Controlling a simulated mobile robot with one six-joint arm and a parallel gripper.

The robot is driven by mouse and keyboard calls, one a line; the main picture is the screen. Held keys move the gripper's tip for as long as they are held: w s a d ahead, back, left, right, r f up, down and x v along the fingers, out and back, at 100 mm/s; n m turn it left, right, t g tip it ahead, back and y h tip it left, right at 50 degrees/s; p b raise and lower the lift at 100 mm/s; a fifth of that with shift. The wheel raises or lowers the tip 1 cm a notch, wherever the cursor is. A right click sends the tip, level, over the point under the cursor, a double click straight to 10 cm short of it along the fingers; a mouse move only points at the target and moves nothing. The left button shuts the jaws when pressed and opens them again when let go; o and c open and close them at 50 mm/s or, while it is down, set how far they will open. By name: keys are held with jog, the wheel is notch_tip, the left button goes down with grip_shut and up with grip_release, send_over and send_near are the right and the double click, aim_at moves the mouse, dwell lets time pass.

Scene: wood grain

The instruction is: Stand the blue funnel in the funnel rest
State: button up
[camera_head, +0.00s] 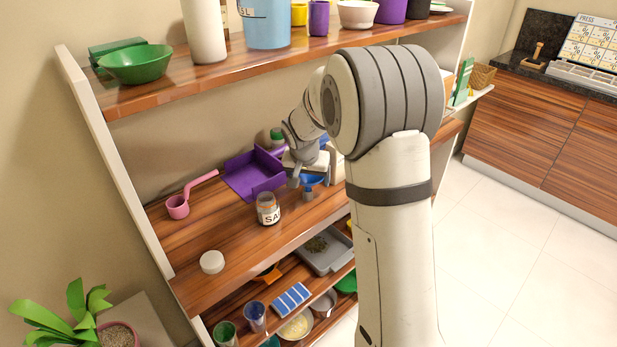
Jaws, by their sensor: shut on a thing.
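My gripper (312,179) is at the middle shelf board, right of the labelled jar. It is shut on the blue funnel (314,181), whose blue bowl shows between the fingers. A small grey-blue piece (308,194) shows just under the funnel; I cannot tell whether it is the funnel's spout or part of a rest. I cannot make out the funnel rest for sure; my arm hides the right part of this board.
On the same board are an open labelled jar (268,209), a purple tray (252,174), a pink ladle (179,205), a white lid (212,262) and a green-topped container (277,138). The board's front left is mostly clear. The upper shelf (150,98) overhangs the back.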

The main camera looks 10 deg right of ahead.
aim_at(307, 178)
jog(key=shift+f+b, duration=0.6)
jog(key=shift+f, duration=0.1)
jog(key=o, duration=1.1)
jog(key=shift+r, duration=0.1)
jog(key=v, duration=0.7)
jog(key=shift+s+r, duration=0.2)
jog(key=shift+r, duration=0.1)
jog(key=s+n, duration=0.1)
jog(key=s, duration=0.9)
jog(key=s+n+g+y, duration=0.1)
jog(key=s+n, duration=0.1)
jog(key=s, duration=0.8)
jog(key=s+n+y, duration=0.1)
jog(key=s+n, duration=0.1)
jog(key=s, duration=0.8)
jog(key=shift+s+a+r, duration=0.1)
jog(key=shift+a+r, duration=0.15)
jog(key=shift+a, duration=0.1)
